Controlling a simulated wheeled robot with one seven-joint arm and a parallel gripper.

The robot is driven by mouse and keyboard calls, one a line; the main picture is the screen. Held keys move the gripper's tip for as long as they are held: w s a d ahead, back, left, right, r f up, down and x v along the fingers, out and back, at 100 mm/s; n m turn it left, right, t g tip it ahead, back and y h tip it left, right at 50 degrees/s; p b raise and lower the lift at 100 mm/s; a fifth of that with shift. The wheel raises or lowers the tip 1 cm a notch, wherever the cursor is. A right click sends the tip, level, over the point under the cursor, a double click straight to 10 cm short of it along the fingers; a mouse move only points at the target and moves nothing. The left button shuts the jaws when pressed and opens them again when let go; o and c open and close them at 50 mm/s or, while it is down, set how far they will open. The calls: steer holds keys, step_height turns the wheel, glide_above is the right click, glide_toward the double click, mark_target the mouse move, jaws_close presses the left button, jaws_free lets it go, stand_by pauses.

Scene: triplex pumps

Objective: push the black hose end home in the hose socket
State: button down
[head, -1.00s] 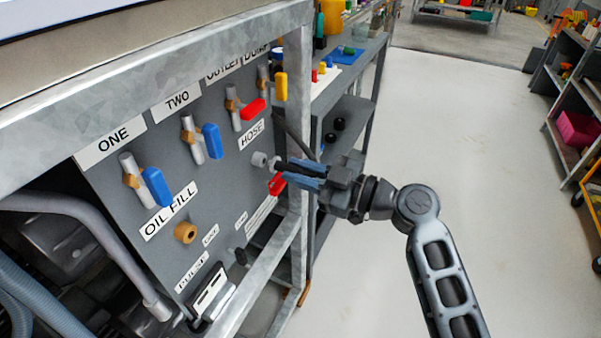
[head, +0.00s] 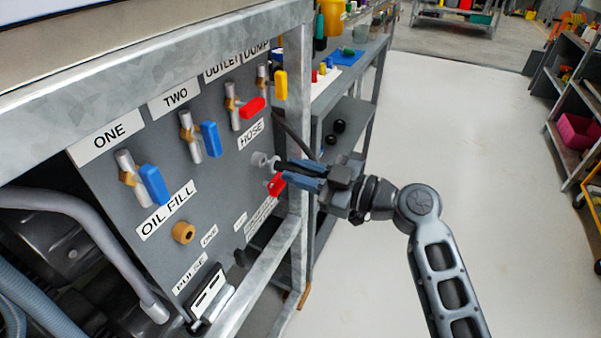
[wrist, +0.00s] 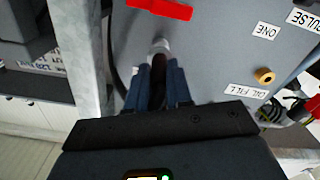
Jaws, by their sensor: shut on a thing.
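The grey hose socket (head: 259,159) sticks out of the panel below the HOSE label. It also shows in the wrist view (wrist: 160,46). My gripper (head: 298,172) is shut on the black hose end (head: 281,166), with blue fingers on either side of it. The hose end points at the socket, and its tip is at or just inside the socket mouth; I cannot tell how deep. In the wrist view the hose end (wrist: 158,72) lines up with the socket between my fingers (wrist: 158,88). The black hose runs up behind the fingers.
The galvanised frame post (head: 298,100) stands close beside my gripper. Blue, red and yellow valve handles line the panel above. A shelf bench (head: 345,110) stands behind.

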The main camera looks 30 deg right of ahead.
steer(key=shift+b+x, duration=0.4)
steer(key=shift+x, duration=0.7)
stand_by(0.5)
steer(key=c, duration=0.9)
jaws_free()
steer(key=shift+c, duration=0.2)
steer(key=v, duration=0.7)
steer(key=shift+s+d, duration=0.25)
steer(key=shift+s, duration=0.05)
